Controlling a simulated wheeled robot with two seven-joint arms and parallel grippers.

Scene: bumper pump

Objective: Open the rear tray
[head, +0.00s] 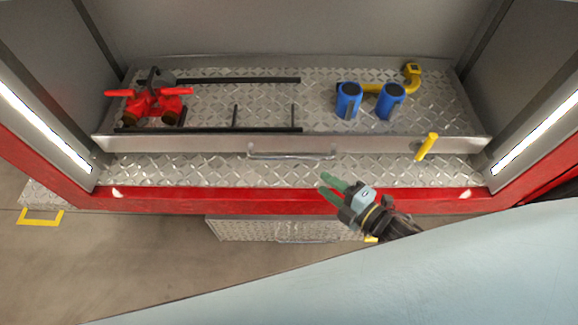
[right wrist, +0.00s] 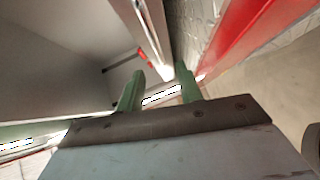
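The rear tray (head: 210,144) is a diamond-plate tray with a silver front lip, inside a red-edged compartment in the head view. A curved metal bar handle (head: 290,155) is on its front, and a yellow lever (head: 427,147) is at the right of the lip. My right gripper (head: 328,184) has green fingers and is in front of the tray, just below the right end of the handle, apart from it. In the right wrist view its fingers (right wrist: 160,78) are spread with nothing between them. My left gripper is not in view.
The tray carries a red valve fitting (head: 150,103), black rails (head: 235,80), two blue cylinders (head: 348,101) and a yellow pipe (head: 412,76). A lower diamond-plate step (head: 285,230) projects below the red sill (head: 220,200). Lit side posts (head: 45,125) flank the opening.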

